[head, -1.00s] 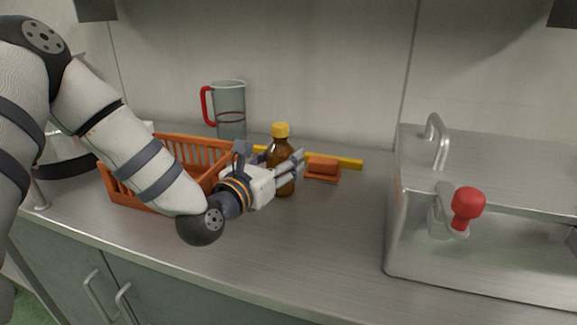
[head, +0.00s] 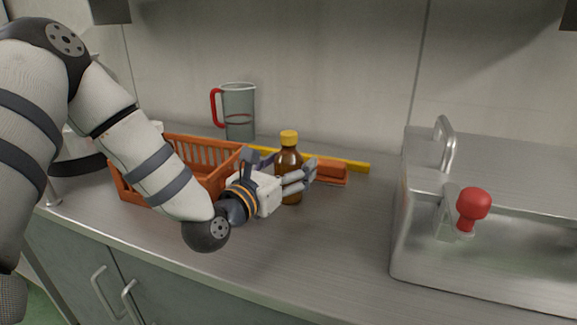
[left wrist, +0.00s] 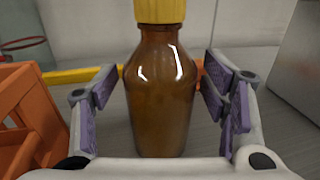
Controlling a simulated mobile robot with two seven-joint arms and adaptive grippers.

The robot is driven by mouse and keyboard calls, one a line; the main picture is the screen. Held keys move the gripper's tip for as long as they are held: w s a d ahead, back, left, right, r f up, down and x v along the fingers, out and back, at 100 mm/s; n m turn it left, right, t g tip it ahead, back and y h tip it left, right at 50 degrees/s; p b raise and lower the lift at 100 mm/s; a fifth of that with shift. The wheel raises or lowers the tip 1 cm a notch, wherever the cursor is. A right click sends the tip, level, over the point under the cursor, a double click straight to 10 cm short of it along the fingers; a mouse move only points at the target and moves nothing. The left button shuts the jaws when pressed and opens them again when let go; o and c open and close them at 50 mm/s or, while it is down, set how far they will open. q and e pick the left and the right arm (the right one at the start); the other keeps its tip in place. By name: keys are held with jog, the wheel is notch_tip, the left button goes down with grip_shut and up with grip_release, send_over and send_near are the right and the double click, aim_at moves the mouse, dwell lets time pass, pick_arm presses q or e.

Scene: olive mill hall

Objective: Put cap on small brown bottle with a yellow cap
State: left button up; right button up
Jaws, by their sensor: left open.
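The small brown bottle (head: 289,158) stands upright on the metal counter, with its yellow cap (head: 289,137) sitting on its neck. In the left wrist view the bottle (left wrist: 162,95) stands between the two fingers, and the yellow cap (left wrist: 166,10) is cut off by the top edge. My left gripper (head: 292,174) is open, with one finger on each side of the bottle's body. It also shows in the left wrist view (left wrist: 162,92), where gaps show beside the bottle. In the head view the near finger hides part of the bottle. My right gripper is not in view.
An orange basket (head: 133,191) stands left of the bottle, partly behind my arm. A grey jug (head: 239,108) with a red handle, a yellow bar (head: 357,166) and an orange item (head: 331,172) are behind. A metal box (head: 420,240) with a red knob (head: 473,203) stands right. The counter's front middle is clear.

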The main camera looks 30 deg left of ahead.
pick_arm(q)
jog(key=s, duration=0.3)
jog(key=s+p, duration=0.1)
jog(key=s, duration=0.3)
jog(key=s+p, duration=0.1)
jog(key=s, duration=0.2)
jog(key=shift+s+d+r, duration=0.2)
jog(key=shift+s+r, duration=0.15)
jog(key=shift+s, duration=0.05)
jog(key=shift+s+f+p, duration=0.15)
jog(key=shift+s+p, duration=0.15)
jog(key=shift+s, duration=0.25)
jog(key=shift+f, duration=0.2)
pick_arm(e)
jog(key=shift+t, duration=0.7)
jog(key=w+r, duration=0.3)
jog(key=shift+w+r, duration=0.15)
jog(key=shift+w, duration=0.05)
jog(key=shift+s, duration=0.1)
